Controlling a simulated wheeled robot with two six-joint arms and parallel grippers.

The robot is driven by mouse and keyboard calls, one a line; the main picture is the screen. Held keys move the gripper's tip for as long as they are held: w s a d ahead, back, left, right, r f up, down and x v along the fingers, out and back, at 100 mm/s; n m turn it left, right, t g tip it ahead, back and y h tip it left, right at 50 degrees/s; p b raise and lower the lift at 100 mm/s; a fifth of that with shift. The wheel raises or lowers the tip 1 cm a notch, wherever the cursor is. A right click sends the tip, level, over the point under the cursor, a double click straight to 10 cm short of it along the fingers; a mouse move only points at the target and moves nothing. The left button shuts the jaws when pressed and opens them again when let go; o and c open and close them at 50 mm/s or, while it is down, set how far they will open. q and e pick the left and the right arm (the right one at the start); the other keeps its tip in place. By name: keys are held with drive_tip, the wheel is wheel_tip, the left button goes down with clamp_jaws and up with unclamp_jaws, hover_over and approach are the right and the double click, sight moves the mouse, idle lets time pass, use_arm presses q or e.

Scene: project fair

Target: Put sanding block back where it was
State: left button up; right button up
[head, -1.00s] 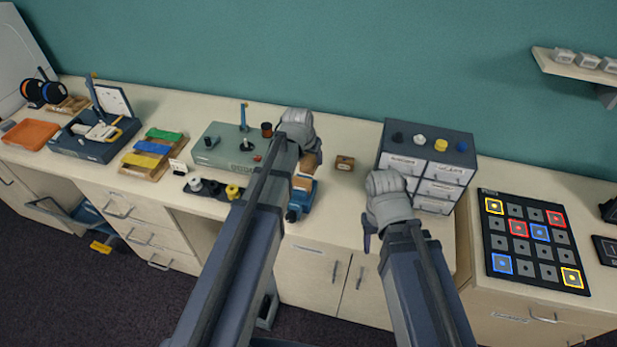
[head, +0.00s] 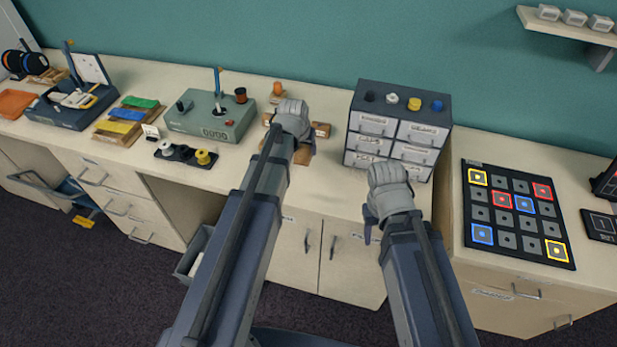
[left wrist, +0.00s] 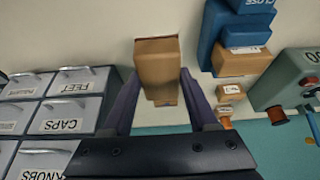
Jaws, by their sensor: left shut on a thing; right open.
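The sanding block appears as a brown block in my left gripper (left wrist: 157,98). In the left wrist view the block (left wrist: 157,65) sits between the two fingers, which are shut on it. In the head view the block (head: 302,155) shows just below my left gripper (head: 298,146), over the counter. I cannot tell whether it touches the surface. My right gripper (head: 370,218) is open and empty above the counter's front edge, in front of the drawer cabinet.
A drawer cabinet (head: 398,130) stands right of my left gripper. A grey-green box (head: 205,122) stands to the left. Blue blocks (left wrist: 222,42) and small brown blocks (left wrist: 228,92) lie beside the held block. An open drawer (head: 193,258) sticks out below. Bare counter (head: 335,170) lies between the arms.

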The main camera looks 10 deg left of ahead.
use_arm(q)
wheel_tip(320, 180, down, 6)
drive_tip(key=b, duration=0.5)
drive_tip(key=shift+b, duration=0.3)
drive_tip(key=shift+f, duration=0.1)
wheel_tip(320, 180, down, 4)
drive_tip(key=b, duration=0.3)
drive_tip(key=shift+r+b, duration=0.25)
drive_tip(key=shift+b, duration=0.1)
drive_tip(key=shift+f, duration=0.2)
drive_tip(key=o, duration=1.2)
drive_tip(key=shift+r, duration=0.2)
